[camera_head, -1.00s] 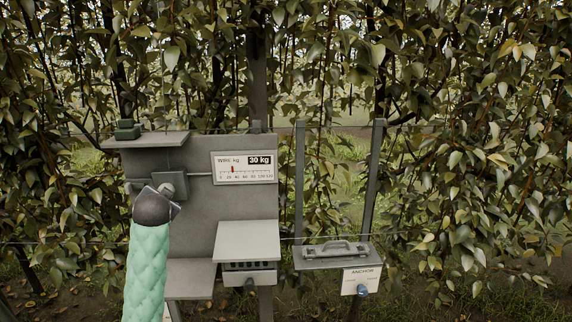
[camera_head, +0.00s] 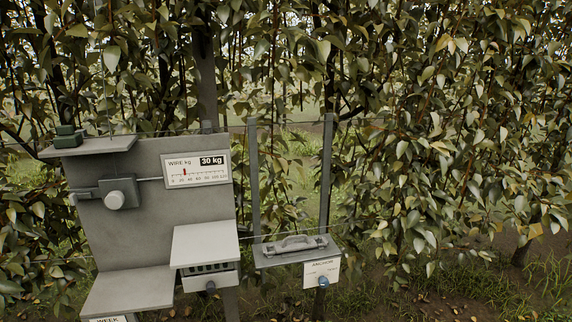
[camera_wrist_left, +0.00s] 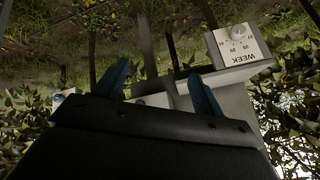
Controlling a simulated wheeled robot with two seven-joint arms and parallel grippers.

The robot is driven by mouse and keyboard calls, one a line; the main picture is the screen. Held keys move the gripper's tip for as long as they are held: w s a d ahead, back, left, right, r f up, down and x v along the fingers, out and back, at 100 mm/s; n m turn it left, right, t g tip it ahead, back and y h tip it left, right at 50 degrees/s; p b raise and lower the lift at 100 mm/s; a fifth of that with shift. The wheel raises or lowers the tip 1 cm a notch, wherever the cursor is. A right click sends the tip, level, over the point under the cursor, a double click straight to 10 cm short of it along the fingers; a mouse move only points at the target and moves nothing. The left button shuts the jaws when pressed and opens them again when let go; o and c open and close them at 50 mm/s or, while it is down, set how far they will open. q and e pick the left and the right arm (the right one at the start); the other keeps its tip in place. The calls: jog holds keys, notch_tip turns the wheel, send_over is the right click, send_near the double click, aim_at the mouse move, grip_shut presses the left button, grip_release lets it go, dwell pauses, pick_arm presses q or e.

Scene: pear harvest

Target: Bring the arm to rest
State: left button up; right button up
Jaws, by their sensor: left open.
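My left gripper shows in the left wrist view (camera_wrist_left: 160,85), with two blue fingers spread apart and nothing between them. It is not in the head view, and no arm shows there now. In the head view a grey panel (camera_head: 150,220) carries a wire gauge (camera_head: 197,169) marked 30 kg, with a red pointer near the low end of its scale. My right gripper is in neither view.
A grey shelf (camera_head: 205,246) and a lower ledge (camera_head: 130,291) stick out from the panel. A WEEK dial box (camera_wrist_left: 240,46) shows in the wrist view. Leafy branches (camera_head: 450,130) fill the background.

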pick_arm(q)
jog(key=s+d+f+n+g+h, duration=0.15)
jog(key=s+d+f, duration=0.3)
jog(key=s, duration=0.55)
jog(key=s+d+f+m+g+h, duration=0.1)
jog(key=s+d+f+g, duration=0.3)
jog(key=s, duration=0.7)
notch_tip(320, 180, down, 27)
jog(key=w+d+b, duration=0.2)
jog(key=b, duration=0.1)
jog(key=s+f, duration=0.4)
jog(key=f, duration=0.8)
jog(key=s+f+b, duration=0.1)
jog(key=s+f, duration=0.2)
jog(key=f, duration=0.9)
jog(key=shift+s+d+f, duration=0.15)
jog(key=shift+s+d, duration=0.1)
jog(key=shift+s, duration=0.15)
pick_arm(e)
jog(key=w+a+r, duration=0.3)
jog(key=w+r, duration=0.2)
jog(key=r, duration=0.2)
pick_arm(q)
jog(key=shift+w+a, duration=0.1)
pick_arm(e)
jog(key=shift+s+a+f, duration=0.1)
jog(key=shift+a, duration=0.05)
